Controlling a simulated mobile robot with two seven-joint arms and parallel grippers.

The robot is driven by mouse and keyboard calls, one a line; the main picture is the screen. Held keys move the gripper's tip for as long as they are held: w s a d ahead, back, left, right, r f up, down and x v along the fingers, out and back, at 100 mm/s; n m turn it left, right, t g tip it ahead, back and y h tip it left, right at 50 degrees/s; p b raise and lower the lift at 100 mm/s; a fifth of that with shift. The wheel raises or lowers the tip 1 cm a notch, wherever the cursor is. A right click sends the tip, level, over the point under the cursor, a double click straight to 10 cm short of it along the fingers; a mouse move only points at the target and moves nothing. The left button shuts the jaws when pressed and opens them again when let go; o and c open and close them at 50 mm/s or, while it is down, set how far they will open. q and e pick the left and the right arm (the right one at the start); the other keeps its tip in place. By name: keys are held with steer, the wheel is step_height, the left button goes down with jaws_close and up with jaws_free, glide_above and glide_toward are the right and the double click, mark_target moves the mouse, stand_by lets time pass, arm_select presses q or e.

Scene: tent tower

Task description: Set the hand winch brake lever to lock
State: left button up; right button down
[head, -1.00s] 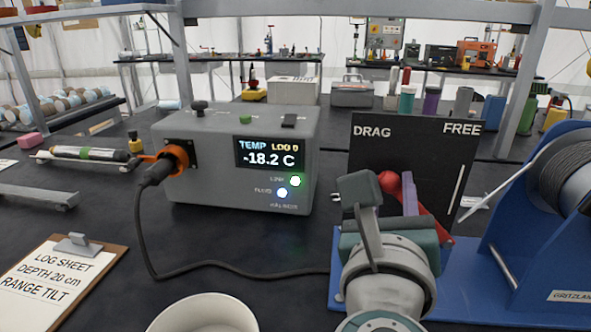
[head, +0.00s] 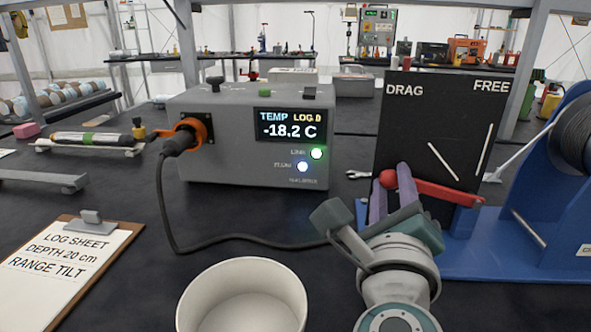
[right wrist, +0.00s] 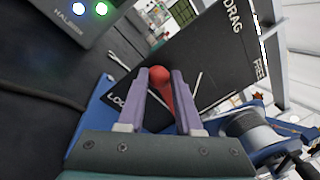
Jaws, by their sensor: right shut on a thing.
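The red brake lever (head: 440,190) lies across the front of a black panel (head: 430,110) on the blue hand winch (head: 548,190). Its knob end points left and it slopes slightly down to the right. My right gripper (head: 390,182) is shut on the knob end. In the right wrist view the red lever (right wrist: 161,88) sits between the purple fingers (right wrist: 160,80). The panel reads DRAG and FREE at its top, each with a white line. My left gripper is not in view.
A grey instrument box (head: 235,160) with a lit display stands left of the panel, its black cable (head: 215,238) running toward my right gripper. A white bowl (head: 243,300) and a clipboard (head: 70,255) are in front. A small wrench (head: 357,174) lies behind the gripper.

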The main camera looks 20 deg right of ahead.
steer(key=shift+a+f+n+b, duration=0.15)
steer(key=shift+f+n+b, duration=0.9)
steer(key=shift+f+n, duration=0.55)
steer(key=shift+f+t, duration=0.25)
steer(key=shift+t, duration=0.05)
steer(key=shift+f, duration=0.15)
steer(key=c, duration=0.7)
jaws_free()
steer(key=shift+o, duration=0.3)
steer(key=shift+r, duration=0.2)
steer(key=shift+s+a, duration=0.1)
steer(key=b+v, duration=0.1)
steer(key=v, duration=0.8)
steer(key=shift+s+a, duration=0.15)
steer(key=shift+s, duration=0.15)
